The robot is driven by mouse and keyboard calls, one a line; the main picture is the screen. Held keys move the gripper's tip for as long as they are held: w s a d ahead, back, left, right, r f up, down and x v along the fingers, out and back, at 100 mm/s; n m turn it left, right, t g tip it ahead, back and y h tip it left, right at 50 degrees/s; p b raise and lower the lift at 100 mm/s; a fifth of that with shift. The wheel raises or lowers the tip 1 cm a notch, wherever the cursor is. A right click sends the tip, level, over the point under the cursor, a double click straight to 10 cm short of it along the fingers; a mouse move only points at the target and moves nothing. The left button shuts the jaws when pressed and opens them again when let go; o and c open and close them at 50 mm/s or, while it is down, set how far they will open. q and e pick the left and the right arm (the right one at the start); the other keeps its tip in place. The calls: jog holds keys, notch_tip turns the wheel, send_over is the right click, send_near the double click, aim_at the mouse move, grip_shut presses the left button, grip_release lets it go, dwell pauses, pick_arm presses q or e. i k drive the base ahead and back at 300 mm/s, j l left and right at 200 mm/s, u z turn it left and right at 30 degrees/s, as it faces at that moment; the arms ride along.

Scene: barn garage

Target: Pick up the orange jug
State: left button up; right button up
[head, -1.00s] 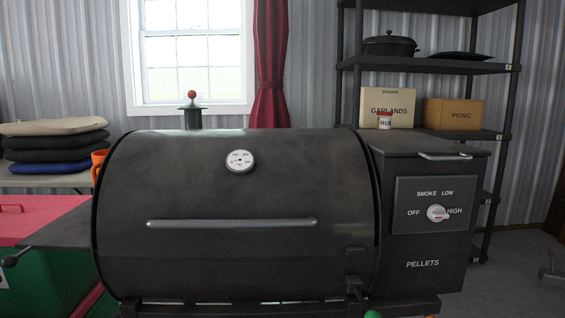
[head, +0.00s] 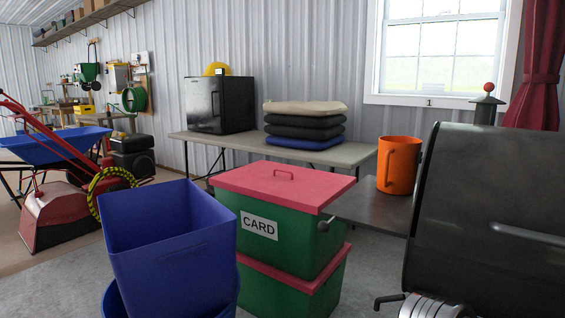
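The orange jug (head: 397,166) stands upright on the dark side shelf (head: 372,209) of the black grill, at right of centre in the head view. Neither of my grippers shows clearly. A ribbed pale grey part at the bottom edge, in front of the grill, may be part of my arm, but I cannot tell.
The black grill (head: 480,220) fills the right side. Green bins with a red lid (head: 285,186) stand left of the shelf, with blue bins (head: 165,240) before them. Behind is a table (head: 350,156) with stacked cushions (head: 304,126). A red machine (head: 58,215) stands far left.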

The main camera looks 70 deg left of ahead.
aim_at(397, 172)
jog(key=u, duration=1.65)
jog(key=k+z, duration=0.1)
jog(key=z, duration=0.25)
